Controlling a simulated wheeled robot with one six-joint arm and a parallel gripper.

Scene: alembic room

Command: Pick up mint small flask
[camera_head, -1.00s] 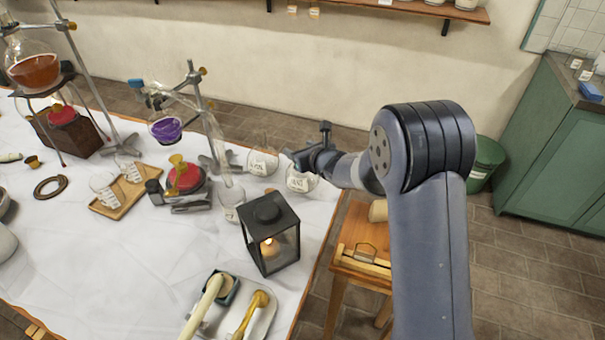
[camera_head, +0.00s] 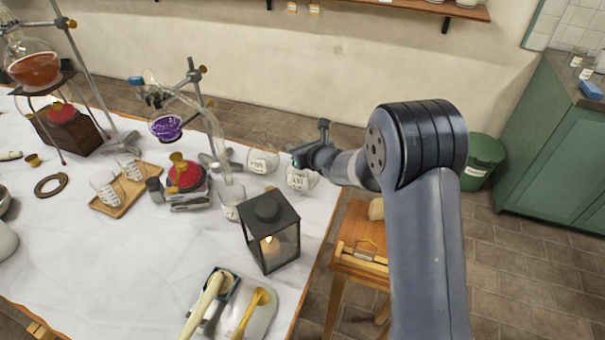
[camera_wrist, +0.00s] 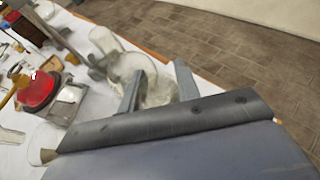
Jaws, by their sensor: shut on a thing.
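Two small clear glass flasks with white labels stand close together at the table's far right corner. The right one, which I take for the mint small flask (camera_head: 301,179), is at my gripper (camera_head: 302,160); its label is too small to read surely. In the wrist view my gripper (camera_wrist: 158,82) has one finger on each side of the glass flask (camera_wrist: 157,92) and is shut on it. The flask looks upright, at or just over the tabletop. The left flask (camera_head: 262,161) stands just beside it, and its label is also hard to read.
A black lantern (camera_head: 269,232) with a lit candle stands in front of the flasks. A metal stand (camera_head: 214,158) with glass tubing and a purple-filled flask (camera_head: 167,127) is to the left. A wooden stool (camera_head: 361,257) is right of the table edge.

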